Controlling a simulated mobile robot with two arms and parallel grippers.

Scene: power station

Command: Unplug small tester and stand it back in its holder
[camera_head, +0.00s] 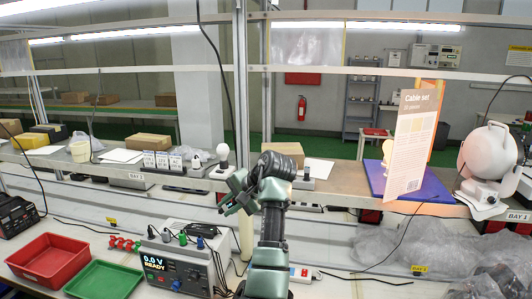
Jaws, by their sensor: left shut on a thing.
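My left gripper (232,193) is in the middle of the view, in front of the shelf edge, its fingers pointing left. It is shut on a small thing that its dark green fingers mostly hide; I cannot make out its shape. A white bulb-shaped thing on a pale base (222,160) stands upright on the shelf just behind and above the fingers. A grey base (304,182) sits on the shelf right of my arm. I cannot tell which of these is the holder. A white socket strip with a red switch (304,273) lies on the bench right of my arm. My right gripper is not in view.
A meter box (176,272) reading 0.0 V READY stands on the bench with cables around it. A red tray (48,259) and a green tray (104,280) lie to its left. A cable set card (407,145) stands on a blue mat (435,190) on the right shelf.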

